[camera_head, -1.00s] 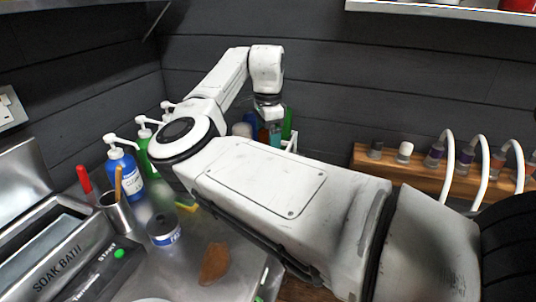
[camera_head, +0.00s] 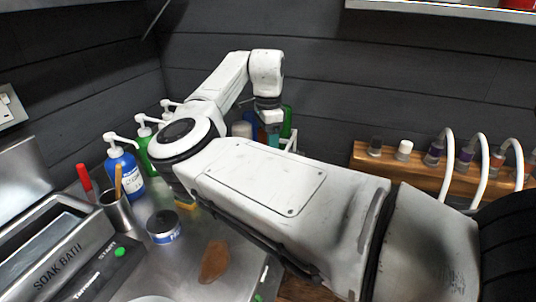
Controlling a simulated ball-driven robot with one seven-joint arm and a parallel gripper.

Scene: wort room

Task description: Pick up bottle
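My gripper (camera_head: 268,118) points down at the back of the counter, over a small group of bottles. Its fingers are too small and hidden to show whether they are open or shut. In the group, a green bottle (camera_head: 287,121) stands to the right of the gripper and a blue one (camera_head: 250,119) to its left. A pale, round-topped item (camera_head: 241,129) stands further left. My arm hides their lower parts. A blue pump bottle (camera_head: 124,170) with a white label and a green pump bottle (camera_head: 145,143) stand upright at the left, apart from the gripper.
A metal cup (camera_head: 117,212) holds a wooden-handled tool. A tin (camera_head: 164,228), a yellow sponge (camera_head: 187,206) and a brown piece (camera_head: 214,262) lie on the metal counter. The soak bath (camera_head: 50,245) is at left. A wooden rack (camera_head: 384,166) holds small bottles at right.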

